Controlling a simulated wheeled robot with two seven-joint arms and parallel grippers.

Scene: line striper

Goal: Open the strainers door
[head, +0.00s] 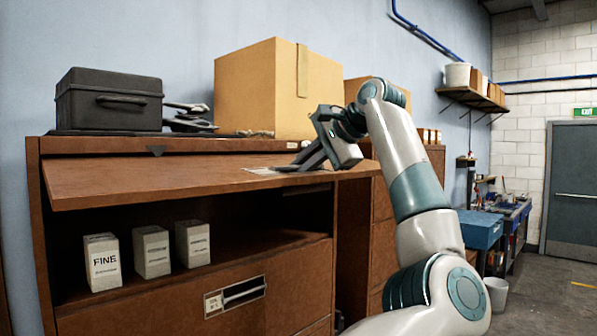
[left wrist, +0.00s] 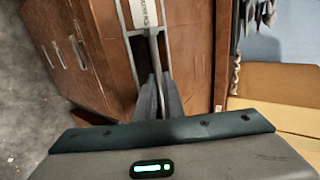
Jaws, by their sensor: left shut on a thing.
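The strainers door (head: 150,180) is a brown flap on the upper compartment of the cabinet. It is swung up, close to level, and the compartment below it stands open. My left gripper (head: 305,160) is at the right part of the door's upper face. In the left wrist view the fingers (left wrist: 158,100) are shut on the grey metal door handle (left wrist: 152,45), beside a white label (left wrist: 143,12) that I can read only in part. The label also shows in the head view (head: 262,171). My right gripper is in neither view.
Three small white boxes stand inside the compartment, the front one marked FINE (head: 102,265). A lower drawer (head: 190,300) is shut. A black case (head: 108,100) and a large cardboard box (head: 265,90) stand on the cabinet top. Open floor (head: 550,290) lies at the right.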

